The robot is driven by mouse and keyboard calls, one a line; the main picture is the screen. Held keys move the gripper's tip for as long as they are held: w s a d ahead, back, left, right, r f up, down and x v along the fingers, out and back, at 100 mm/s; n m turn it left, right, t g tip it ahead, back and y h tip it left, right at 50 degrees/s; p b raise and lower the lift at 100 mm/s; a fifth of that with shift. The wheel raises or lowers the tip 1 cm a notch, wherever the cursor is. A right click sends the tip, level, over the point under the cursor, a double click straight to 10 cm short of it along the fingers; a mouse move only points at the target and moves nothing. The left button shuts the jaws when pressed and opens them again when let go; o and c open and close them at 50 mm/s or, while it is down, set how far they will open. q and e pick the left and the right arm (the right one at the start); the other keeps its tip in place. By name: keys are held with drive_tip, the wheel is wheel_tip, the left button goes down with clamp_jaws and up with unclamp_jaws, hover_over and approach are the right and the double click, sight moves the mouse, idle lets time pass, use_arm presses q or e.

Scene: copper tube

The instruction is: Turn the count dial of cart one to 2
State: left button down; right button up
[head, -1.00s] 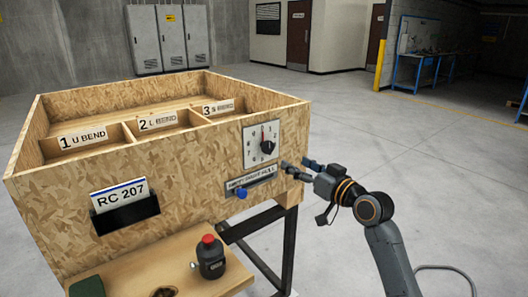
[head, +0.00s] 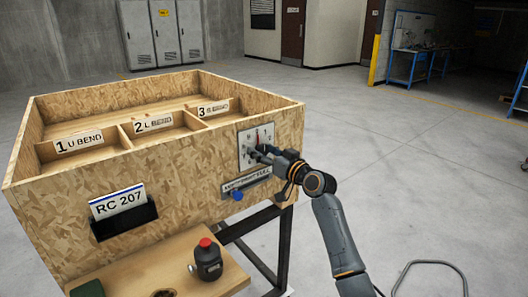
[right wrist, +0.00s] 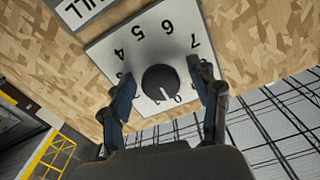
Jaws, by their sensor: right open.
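The count dial is a white numbered plate (head: 243,145) on the right part of the wooden cart front, with a dark round knob (right wrist: 160,82). In the right wrist view, the knob's white mark points near the 0. The digits 4, 5, 6 and 7 also show on the plate; some others are covered. My right gripper (head: 258,153) is at the dial, its fingers open. In the right wrist view, one finger is on each side of the knob, with visible gaps. In the head view, the gripper hides most of the knob. My left gripper is out of view.
Below the dial are a label strip (head: 247,179) and a blue knob (head: 238,195). An RC 207 card (head: 118,201) sits in a black holder. A black device with a red button (head: 207,260) stands on the lower shelf.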

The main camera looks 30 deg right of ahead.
drive_tip(key=c, duration=1.2)
drive_tip(key=shift+r+m, duration=0.1)
drive_tip(key=shift+m, duration=0.2)
drive_tip(key=shift+m+p, duration=0.75)
drive_tip(key=shift+m, duration=0.25)
drive_tip(key=m+p, duration=0.2)
drive_tip(key=m, duration=0.2)
drive_tip(key=shift+r+m, duration=0.1)
drive_tip(key=shift+m, duration=0.2)
drive_tip(key=m+p, duration=0.2)
drive_tip(key=m, duration=0.2)
drive_tip(key=shift+a+p, duration=0.1)
drive_tip(key=shift+p, duration=0.2)
drive_tip(key=shift+m+p, duration=0.6)
drive_tip(key=shift+m, duration=0.8)
